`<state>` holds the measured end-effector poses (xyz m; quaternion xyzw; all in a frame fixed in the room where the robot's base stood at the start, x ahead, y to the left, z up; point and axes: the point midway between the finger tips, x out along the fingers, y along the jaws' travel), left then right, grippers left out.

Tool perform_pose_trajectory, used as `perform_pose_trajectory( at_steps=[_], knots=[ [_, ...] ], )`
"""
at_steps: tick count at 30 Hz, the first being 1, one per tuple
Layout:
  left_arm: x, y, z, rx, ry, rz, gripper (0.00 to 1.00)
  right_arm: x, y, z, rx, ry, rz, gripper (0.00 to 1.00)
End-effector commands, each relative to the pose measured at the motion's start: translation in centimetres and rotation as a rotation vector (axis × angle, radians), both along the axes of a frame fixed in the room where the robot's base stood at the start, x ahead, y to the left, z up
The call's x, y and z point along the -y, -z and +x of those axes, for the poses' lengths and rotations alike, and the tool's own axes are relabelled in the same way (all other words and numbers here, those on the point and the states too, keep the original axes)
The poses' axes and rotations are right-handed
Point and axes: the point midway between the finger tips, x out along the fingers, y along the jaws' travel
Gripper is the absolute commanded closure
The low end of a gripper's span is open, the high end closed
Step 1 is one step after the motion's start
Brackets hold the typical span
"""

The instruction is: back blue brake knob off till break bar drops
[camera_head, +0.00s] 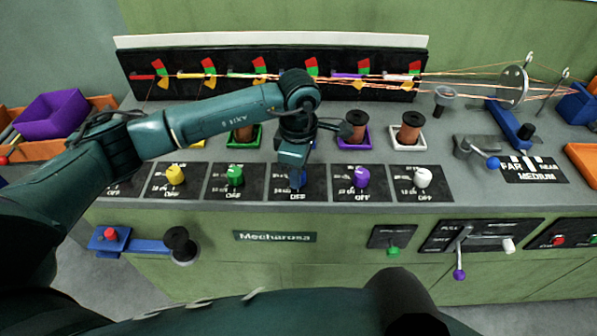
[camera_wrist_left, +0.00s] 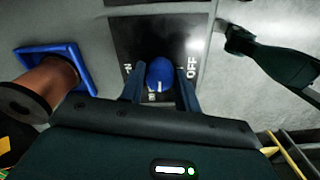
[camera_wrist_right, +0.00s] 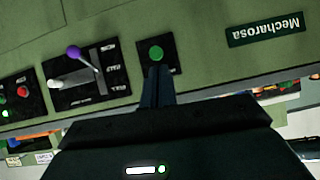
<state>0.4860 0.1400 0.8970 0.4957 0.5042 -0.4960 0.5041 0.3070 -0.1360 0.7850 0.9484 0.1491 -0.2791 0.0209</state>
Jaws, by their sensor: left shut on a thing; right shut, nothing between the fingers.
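The blue brake knob (camera_wrist_left: 159,74) sits on a black plate between the ON and OFF marks. Its white line points toward the bottom of the left wrist view. My left gripper (camera_wrist_left: 160,88) is shut on it, with a finger on each side. In the head view my left gripper (camera_head: 294,182) comes down over this knob and mostly hides it. A red and green flag (camera_head: 311,67) shows on the black back panel behind my arm; I cannot make out the break bar there. My right gripper (camera_wrist_right: 157,84) is shut and empty, with its tips near the green button (camera_wrist_right: 156,54).
Yellow (camera_head: 175,174), green (camera_head: 235,175), purple (camera_head: 361,176) and white (camera_head: 422,177) knobs stand in the same row. Copper spools (camera_head: 410,127) stand behind them. Wires run to a disc (camera_head: 514,87) at the right. A purple-ended lever (camera_head: 459,273) sticks out below.

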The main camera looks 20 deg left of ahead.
Motion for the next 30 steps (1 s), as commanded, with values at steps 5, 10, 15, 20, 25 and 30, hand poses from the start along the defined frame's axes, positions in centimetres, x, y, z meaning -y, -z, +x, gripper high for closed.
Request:
perform_pose_trajectory(
  at_steps=[5,10,15,20,25,30],
  knots=[
    [-0.1,0.2,0.0,0.001,-0.169,0.001,0.91,-0.3,0.1,0.3,0.025,-0.011,0.006,1.00],
    [-0.1,0.2,0.1,0.001,-0.331,0.001,0.91,-0.6,0.3,0.2,0.035,-0.026,0.008,1.00],
    [-0.1,0.2,0.0,0.001,-0.490,0.001,0.91,-0.9,0.4,0.2,0.041,-0.032,0.024,1.00],
    [-0.1,0.2,0.0,0.001,-0.631,0.002,0.91,-0.9,1.0,0.0,0.035,-0.028,0.034,1.00],
    [-0.1,0.1,0.1,0.001,-0.757,0.001,0.91,-0.8,1.4,0.0,0.032,-0.019,0.041,1.00],
    [-0.1,0.1,0.1,0.001,-0.850,0.000,0.91,-0.7,1.4,0.2,0.035,-0.007,0.052,1.00]
  ],
)
